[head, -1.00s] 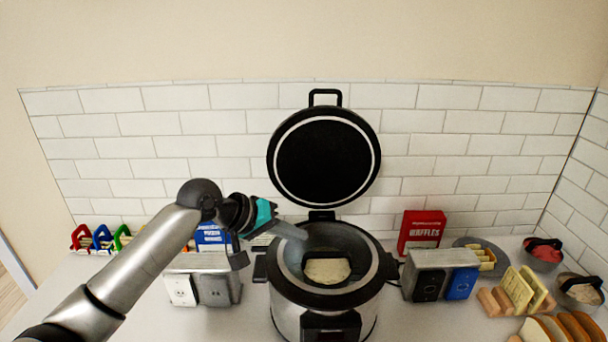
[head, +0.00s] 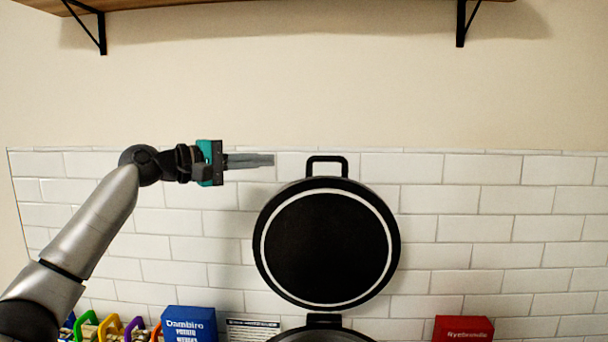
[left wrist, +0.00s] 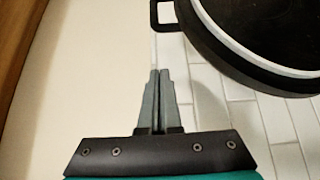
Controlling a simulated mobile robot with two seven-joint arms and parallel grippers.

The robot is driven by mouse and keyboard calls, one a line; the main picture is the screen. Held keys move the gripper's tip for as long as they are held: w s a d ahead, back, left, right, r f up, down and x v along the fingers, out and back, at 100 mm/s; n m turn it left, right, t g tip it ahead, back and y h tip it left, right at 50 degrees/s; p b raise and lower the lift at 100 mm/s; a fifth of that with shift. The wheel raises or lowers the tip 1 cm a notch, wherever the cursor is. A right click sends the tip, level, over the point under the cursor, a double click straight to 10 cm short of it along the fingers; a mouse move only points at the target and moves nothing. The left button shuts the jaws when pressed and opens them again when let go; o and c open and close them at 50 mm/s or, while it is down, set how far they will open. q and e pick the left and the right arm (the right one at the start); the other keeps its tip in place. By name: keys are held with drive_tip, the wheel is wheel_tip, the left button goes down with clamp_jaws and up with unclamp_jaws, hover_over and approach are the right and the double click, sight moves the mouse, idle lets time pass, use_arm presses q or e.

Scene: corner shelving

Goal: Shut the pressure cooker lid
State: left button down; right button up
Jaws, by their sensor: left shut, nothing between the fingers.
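The pressure cooker lid (head: 326,244) stands open and upright, a round black disc with a pale ring and a handle (head: 327,160) on top. Below it only the dark back rim of the pressure cooker (head: 320,334) shows; the rest is out of view. My left gripper (head: 272,160) is shut and empty, left of the lid handle at about its height, apart from it. In the left wrist view the shut fingers (left wrist: 160,73) point up beside the lid (left wrist: 262,40), whose handle (left wrist: 163,16) lies just beyond the fingertips. My right gripper is not in view.
A wooden shelf (head: 270,10) on black brackets hangs above. A white tiled wall (head: 500,230) stands behind. Blue (head: 189,323) and red (head: 463,329) boxes and several colourful-handled items (head: 108,327) line the bottom edge. The space right of the lid is clear.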

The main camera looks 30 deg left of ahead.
use_arm(q)
drive_tip(key=w+d+p, duration=0.2)
drive_tip(key=w, duration=0.1)
drive_tip(key=w+d+p, duration=0.2)
drive_tip(key=w+d, duration=0.1)
drive_tip(key=shift+w+d+f+p, duration=0.1)
drive_tip(key=shift+d+p, duration=0.1)
drive_tip(key=shift+p, duration=0.1)
drive_tip(key=shift+s+d, duration=0.35)
drive_tip(key=shift+s, duration=0.25)
drive_tip(key=shift+d, duration=0.1)
